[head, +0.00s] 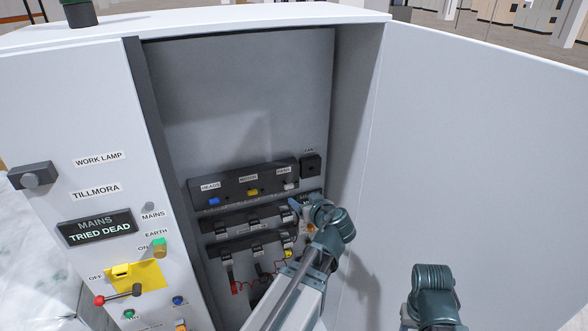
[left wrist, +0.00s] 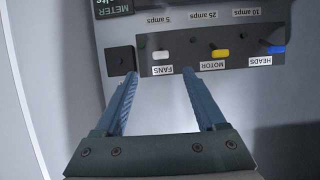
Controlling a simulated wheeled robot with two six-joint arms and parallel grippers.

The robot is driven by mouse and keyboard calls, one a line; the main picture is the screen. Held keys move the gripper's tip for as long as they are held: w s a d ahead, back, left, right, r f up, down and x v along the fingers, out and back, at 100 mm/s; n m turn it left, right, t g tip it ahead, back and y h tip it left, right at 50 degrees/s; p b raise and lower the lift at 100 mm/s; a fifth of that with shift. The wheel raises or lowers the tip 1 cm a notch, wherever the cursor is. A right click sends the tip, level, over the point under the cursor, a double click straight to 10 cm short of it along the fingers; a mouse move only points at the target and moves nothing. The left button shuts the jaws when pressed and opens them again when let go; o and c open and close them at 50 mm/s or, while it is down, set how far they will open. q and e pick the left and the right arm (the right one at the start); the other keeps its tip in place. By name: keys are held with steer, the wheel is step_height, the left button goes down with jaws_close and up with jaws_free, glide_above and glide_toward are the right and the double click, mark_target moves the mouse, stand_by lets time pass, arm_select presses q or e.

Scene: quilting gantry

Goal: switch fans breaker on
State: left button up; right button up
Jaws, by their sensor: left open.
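The fans breaker has a white toggle (left wrist: 161,56) above its FANS label (left wrist: 162,70) in the left wrist view, which is upside down. In the head view the white fans toggle (head: 290,185) is at the right end of the dark breaker strip (head: 230,192). My left gripper (left wrist: 160,74) is open and empty, its two fingertips to either side of the FANS label, pointing at the strip. I cannot tell whether they touch it. In the head view my left gripper (head: 297,205) is just below the fans toggle, partly hidden by its wrist. The right gripper's fingers are not visible.
The yellow motor toggle (left wrist: 220,52) and blue heads toggle (left wrist: 277,50) sit beside the fans one. A black FAN box (head: 311,165) is at the strip's right. The open cabinet door (head: 470,150) stands right. Lower rows hold wires and a red lead.

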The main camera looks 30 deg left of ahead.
mark_target(290, 187)
arm_select(q)
steer(key=b+x, duration=0.1)
steer(key=x, duration=0.3)
steer(key=b+x, duration=0.2)
steer(key=x, duration=0.3)
steer(key=r+b+x, duration=0.1)
steer(key=b+x, duration=0.1)
steer(key=x, duration=0.3)
steer(key=shift+w+a, duration=0.1)
